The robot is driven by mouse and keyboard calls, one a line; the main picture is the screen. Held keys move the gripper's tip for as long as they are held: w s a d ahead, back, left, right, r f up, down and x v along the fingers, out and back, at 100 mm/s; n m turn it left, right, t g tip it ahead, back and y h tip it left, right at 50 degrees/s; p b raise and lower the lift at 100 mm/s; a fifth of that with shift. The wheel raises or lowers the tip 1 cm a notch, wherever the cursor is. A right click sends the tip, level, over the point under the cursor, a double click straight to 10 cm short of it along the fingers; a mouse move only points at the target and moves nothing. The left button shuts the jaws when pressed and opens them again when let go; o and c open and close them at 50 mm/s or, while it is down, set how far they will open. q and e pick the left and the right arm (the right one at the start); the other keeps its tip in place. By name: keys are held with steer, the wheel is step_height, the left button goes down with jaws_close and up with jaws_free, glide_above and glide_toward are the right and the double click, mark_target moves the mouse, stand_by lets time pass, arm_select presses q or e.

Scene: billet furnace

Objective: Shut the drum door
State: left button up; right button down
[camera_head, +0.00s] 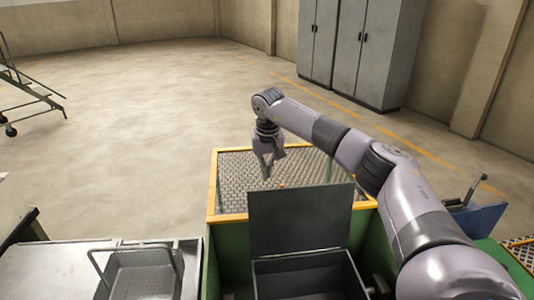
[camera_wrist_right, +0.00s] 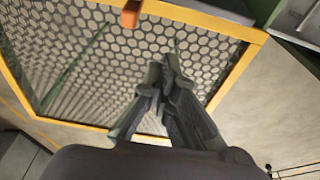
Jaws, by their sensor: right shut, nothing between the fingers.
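The drum door (camera_head: 300,217) looks to be the flat dark grey panel standing upright, open, at the back edge of a dark open box (camera_head: 308,276) in a green machine. My right gripper (camera_head: 267,174) is beyond the panel, above the perforated mesh, apart from the panel. In the right wrist view its fingers (camera_wrist_right: 168,62) are shut with nothing between them, with mesh behind them. A small orange piece (camera_wrist_right: 130,13) shows at the top of that view; whether it belongs to the door I cannot tell. My left gripper is not in view.
A yellow-edged mesh panel (camera_head: 229,180) lies behind the door. A wire basket (camera_head: 145,277) sits on a metal bench at the left. A blue part with a lever (camera_head: 478,190) is at the right. Grey cabinets (camera_head: 362,50) stand at the back. Open floor lies left.

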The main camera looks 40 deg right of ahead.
steer(key=s+a+p, duration=0.1)
steer(key=s+a, duration=0.1)
steer(key=s, duration=0.1)
steer(key=shift+s+f+p, duration=0.15)
steer(key=shift+f+p, duration=0.05)
steer(key=shift+p, duration=0.2)
